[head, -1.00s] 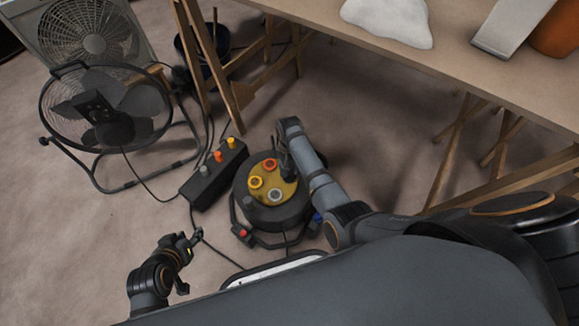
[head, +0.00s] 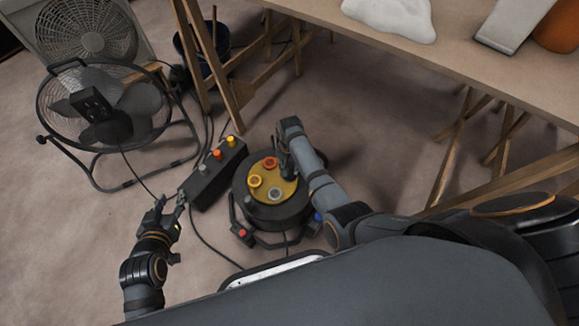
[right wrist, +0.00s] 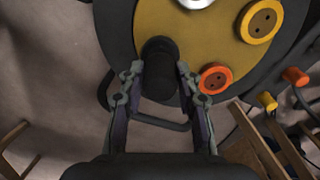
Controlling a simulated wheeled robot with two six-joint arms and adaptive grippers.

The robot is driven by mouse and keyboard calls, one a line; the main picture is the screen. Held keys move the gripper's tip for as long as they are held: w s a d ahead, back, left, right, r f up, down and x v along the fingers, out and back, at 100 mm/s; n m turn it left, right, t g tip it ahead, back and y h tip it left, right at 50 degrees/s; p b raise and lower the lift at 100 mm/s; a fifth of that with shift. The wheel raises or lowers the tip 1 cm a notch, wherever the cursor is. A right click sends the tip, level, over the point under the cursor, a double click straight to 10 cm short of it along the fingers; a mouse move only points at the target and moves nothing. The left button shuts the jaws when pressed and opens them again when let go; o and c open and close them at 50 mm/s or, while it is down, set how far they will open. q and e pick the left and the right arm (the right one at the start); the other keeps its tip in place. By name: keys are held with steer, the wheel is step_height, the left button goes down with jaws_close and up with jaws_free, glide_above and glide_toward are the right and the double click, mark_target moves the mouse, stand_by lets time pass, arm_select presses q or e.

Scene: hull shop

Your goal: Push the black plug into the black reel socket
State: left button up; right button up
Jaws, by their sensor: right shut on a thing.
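The cable reel (head: 270,214) is a black drum on the floor with a yellow top face, which also fills the top of the right wrist view (right wrist: 180,35). Its face carries orange-red, yellow and grey sockets. My right gripper (head: 283,155) reaches over the far right side of the face. In the right wrist view my right gripper (right wrist: 158,80) is shut on the black plug (right wrist: 158,55). The plug stands at the rim of the yellow face. No black socket shows; how deep the plug sits cannot be told. My left gripper (head: 170,207) looks open and empty.
A black power strip (head: 212,175) with grey, orange and yellow plugs lies left of the reel. A black floor fan (head: 105,105) and a box fan (head: 90,40) stand further left. Wooden trestle legs (head: 210,65) and a workbench (head: 465,55) are behind. Cables cross the floor.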

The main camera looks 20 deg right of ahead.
steer(key=shift+f+b, duration=0.35)
steer(key=shift+f, duration=0.05)
steer(key=shift+f+b, duration=0.2)
steer(key=shift+b, duration=0.1)
arm_select(q)
steer(key=w+r+t, duration=0.4)
steer(key=r+t, duration=0.1)
steer(key=r, duration=0.6)
steer(key=shift+w+a+r+t, duration=0.2)
steer(key=shift+w+t, duration=0.1)
steer(key=shift+w, duration=0.05)
steer(key=shift+r, duration=0.1)
steer(key=shift+r+p, duration=0.3)
steer(key=shift+p, duration=0.05)
steer(key=shift+r, duration=0.15)
stand_by(0.4)
steer(key=shift+r+p, duration=0.2)
steer(key=shift+p, duration=0.2)
steer(key=shift+r+p, duration=0.3)
steer(key=shift+r, duration=0.05)
stand_by(0.4)
steer(key=shift+f+b, duration=0.4)
arm_select(e)
steer(key=shift+f, duration=0.7)
